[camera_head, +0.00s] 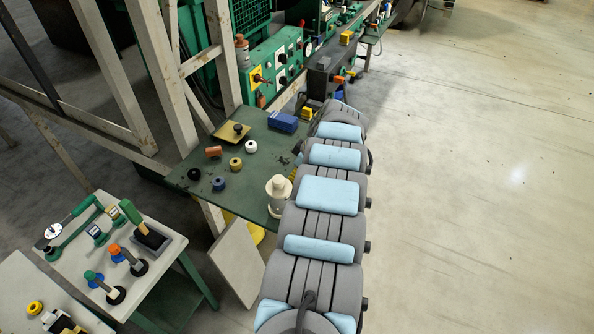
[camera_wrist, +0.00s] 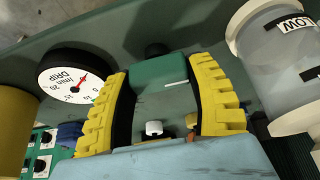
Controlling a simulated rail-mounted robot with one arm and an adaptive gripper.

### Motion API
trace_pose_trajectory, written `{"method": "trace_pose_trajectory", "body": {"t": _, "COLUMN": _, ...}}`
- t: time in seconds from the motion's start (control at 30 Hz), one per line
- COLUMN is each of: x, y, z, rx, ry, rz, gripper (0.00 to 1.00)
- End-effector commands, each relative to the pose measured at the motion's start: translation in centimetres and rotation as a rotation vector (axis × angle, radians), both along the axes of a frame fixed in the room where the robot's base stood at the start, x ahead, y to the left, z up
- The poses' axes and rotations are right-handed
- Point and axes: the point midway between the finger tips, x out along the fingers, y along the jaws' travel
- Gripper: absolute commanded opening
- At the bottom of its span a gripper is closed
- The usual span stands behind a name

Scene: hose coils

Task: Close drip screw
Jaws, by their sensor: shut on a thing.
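My gripper (camera_wrist: 160,80) shows in the wrist view with its two yellow ribbed fingers shut on a green knob, which I take as the drip screw (camera_wrist: 160,70). The knob has a short white line on its face and sits between the fingers. A black round part (camera_wrist: 155,48) shows just behind it. A white DRIP dial (camera_wrist: 75,76) with a red needle stands left of the fingers. At right is a clear cup (camera_wrist: 278,62) with a LOW label. In the head view my arm hides the gripper and the screw.
A green table (camera_head: 222,178) holds several small knobs, a blue block (camera_head: 283,122) and a cream bottle (camera_head: 279,195). A green control panel (camera_head: 275,68) stands behind it. A side table (camera_head: 165,262) with handled tools is at lower left. The floor at right is clear.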

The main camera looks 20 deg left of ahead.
Motion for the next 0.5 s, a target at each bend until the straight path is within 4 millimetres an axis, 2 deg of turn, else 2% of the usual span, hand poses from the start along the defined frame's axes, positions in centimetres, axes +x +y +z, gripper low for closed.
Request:
{"method": "trace_pose_trajectory", "body": {"t": 0.2, "x": 0.03, "y": -0.02, "z": 0.07, "rx": 0.001, "ry": 0.001, "rz": -0.002, "gripper": 0.2}}
{"method": "trace_pose_trajectory", "body": {"t": 0.23, "x": 0.03, "y": -0.02, "z": 0.08, "rx": 0.001, "ry": 0.001, "rz": -0.002, "gripper": 0.6}}
{"method": "trace_pose_trajectory", "body": {"t": 0.3, "x": 0.02, "y": -0.02, "z": 0.08, "rx": 0.001, "ry": 0.001, "rz": -0.002, "gripper": 0.8}}
{"method": "trace_pose_trajectory", "body": {"t": 0.33, "x": 0.02, "y": -0.03, "z": 0.07, "rx": 0.001, "ry": 0.002, "rz": -0.001, "gripper": 0.85}}
{"method": "trace_pose_trajectory", "body": {"t": 0.5, "x": 0.0, "y": -0.04, "z": 0.06, "rx": 0.0, "ry": 0.001, "rz": -0.001, "gripper": 0.85}}
